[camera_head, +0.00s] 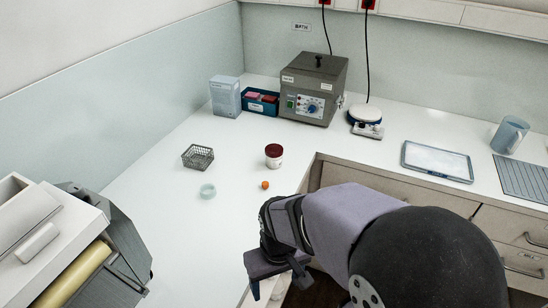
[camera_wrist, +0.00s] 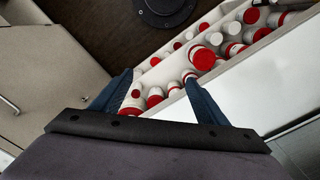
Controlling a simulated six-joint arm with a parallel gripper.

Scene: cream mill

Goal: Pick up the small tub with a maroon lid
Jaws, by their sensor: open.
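A small white tub with a maroon lid (camera_head: 273,155) stands upright on the white counter, right of the wire basket. My gripper (camera_head: 277,287) is at the counter's front edge, well nearer than the tub and apart from it. In the wrist view my gripper (camera_wrist: 161,86) has its two blue fingers spread wide, with nothing held between them. The tub on the counter does not show in the wrist view. There, several white containers with red lids (camera_wrist: 202,58) lie below and beyond the fingers in a pale drawer or bin.
Near the tub are an orange ball-like object (camera_head: 265,185), a pale green round dish (camera_head: 208,191) and a wire basket (camera_head: 198,157). A grey water-bath box (camera_head: 313,88), blue bin (camera_head: 260,102) and hotplate (camera_head: 366,121) stand behind. A machine (camera_head: 75,245) is at left.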

